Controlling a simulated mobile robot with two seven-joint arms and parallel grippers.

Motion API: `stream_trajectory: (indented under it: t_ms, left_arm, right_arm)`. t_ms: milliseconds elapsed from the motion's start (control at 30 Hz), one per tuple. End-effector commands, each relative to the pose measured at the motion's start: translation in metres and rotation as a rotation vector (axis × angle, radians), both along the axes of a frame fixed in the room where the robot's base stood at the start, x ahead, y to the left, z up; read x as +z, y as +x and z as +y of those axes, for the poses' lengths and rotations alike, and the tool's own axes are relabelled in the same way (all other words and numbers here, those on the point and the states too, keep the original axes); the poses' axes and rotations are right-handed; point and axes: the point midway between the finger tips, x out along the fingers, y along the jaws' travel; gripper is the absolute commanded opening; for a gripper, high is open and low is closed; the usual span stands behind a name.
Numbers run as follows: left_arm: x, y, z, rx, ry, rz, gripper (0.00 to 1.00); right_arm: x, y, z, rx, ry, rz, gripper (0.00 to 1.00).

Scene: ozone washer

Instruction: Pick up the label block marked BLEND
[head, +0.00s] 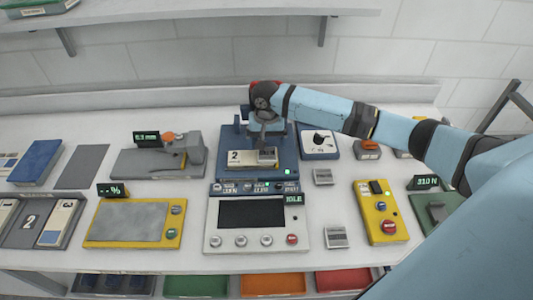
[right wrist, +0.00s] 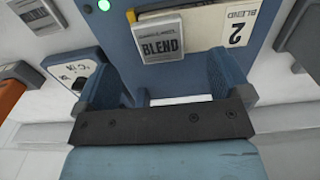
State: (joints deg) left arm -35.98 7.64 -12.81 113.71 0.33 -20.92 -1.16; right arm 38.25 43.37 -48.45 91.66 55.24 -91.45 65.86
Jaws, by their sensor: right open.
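The label block marked BLEND (right wrist: 160,46) is a small grey block with dark lettering, seen in the right wrist view. In the head view the grey block (head: 267,157) sits on the blue machine (head: 285,172), over the right part of a cream card marked 2 (head: 238,159). The card also shows in the right wrist view (right wrist: 235,28), marked 2 BLEND. My right gripper (head: 267,137) is above the block, pointing down. In the wrist view its blue fingers (right wrist: 168,72) are open, one on each side of the block, with nothing held. My left gripper is not in view.
A console with a dark screen (head: 252,213) and buttons stands in front of the blue machine. A dial box (head: 319,142) is close on the right, and a grey device (head: 160,157) on the left. A yellow button box (head: 381,212) stands at front right.

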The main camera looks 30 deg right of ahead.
Motion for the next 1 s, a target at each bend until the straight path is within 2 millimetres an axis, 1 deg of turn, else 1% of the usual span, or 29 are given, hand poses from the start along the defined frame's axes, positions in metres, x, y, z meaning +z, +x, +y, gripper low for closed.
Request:
stream_trajectory:
  t_ms: [100,267,400,533,633,833,867,900,967,1000]
  left_arm:
    - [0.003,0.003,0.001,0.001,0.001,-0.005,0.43]
    - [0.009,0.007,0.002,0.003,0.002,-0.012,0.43]
    - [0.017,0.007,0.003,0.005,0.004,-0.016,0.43]
    - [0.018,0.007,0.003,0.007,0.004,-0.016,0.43]
    - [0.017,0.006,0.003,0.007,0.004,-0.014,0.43]
    - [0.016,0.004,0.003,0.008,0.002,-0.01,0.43]
    - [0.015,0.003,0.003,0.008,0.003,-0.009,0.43]
    - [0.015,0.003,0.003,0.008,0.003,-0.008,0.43]
    - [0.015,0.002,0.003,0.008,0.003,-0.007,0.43]
    - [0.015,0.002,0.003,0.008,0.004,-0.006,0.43]
  right_arm:
    - [-0.01,0.0,0.0,0.0,0.0,0.0,0.96]
    - [-0.022,-0.002,0.0,0.0,0.0,0.001,0.96]
    - [-0.042,-0.005,-0.001,0.0,-0.002,0.001,0.96]
    - [-0.059,-0.005,0.0,0.002,0.0,0.0,0.96]
    - [-0.065,-0.005,-0.001,0.001,0.0,-0.002,0.96]
    - [-0.066,-0.005,-0.001,0.002,0.0,-0.002,0.96]
    - [-0.066,-0.005,-0.001,0.002,0.0,-0.002,0.91]
    - [-0.066,-0.005,-0.001,0.002,0.0,-0.002,0.82]
    - [-0.066,-0.005,-0.001,0.002,0.0,-0.002,0.68]
    - [-0.066,-0.005,-0.001,0.002,0.0,-0.002,0.59]
